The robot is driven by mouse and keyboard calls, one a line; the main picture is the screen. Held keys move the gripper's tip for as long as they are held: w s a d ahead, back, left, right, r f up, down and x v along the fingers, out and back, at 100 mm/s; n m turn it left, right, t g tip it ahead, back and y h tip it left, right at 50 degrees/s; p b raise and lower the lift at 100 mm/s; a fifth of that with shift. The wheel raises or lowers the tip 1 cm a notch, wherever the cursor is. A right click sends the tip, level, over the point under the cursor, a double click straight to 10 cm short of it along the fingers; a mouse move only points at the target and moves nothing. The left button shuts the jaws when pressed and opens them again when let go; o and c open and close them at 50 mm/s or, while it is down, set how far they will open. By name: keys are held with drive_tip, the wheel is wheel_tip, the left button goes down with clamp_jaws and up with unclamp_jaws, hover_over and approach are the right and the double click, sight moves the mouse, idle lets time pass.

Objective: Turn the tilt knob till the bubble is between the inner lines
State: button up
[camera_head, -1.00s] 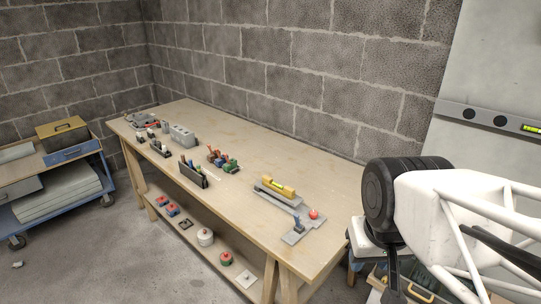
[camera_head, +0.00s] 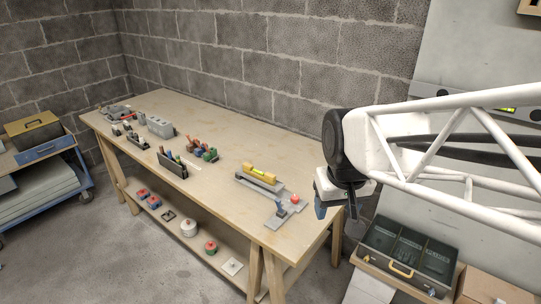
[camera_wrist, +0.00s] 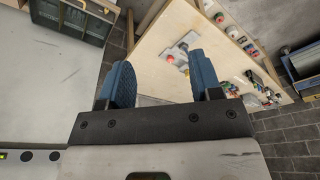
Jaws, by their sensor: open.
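A yellow spirit level (camera_head: 259,172) lies on a grey tilting plate near the right end of the workbench. A red knob (camera_head: 295,199) is at the plate's right end; it also shows in the wrist view (camera_wrist: 169,58). The level's bubble and lines are too small to read. My gripper (camera_head: 322,207) hangs in the air off the bench's right end, apart from the knob. In the wrist view its blue fingers are spread and empty (camera_wrist: 160,80).
A grey block with a blue lever (camera_head: 281,211) stands beside the knob. Tool holders (camera_head: 172,166) and a grey block (camera_head: 160,127) stand farther left on the workbench (camera_head: 225,207). An open dark case (camera_head: 405,252) is below right. The bench's near right corner is clear.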

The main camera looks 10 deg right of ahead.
drive_tip(key=w+f, duration=0.2)
drive_tip(key=w, duration=0.8)
drive_tip(key=n+g, duration=0.2)
hover_over(295, 197)
wheel_tip(295, 197, down, 20)
drive_tip(key=shift+s+r, duration=0.1)
drive_tip(key=shift+w+f, duration=0.2)
drive_tip(key=shift+f, duration=0.05)
drive_tip(key=shift+f, duration=0.1)
drive_tip(key=shift+f, duration=3.8)
drive_tip(key=c, duration=0.9)
drive_tip(key=shift+c, duration=0.2)
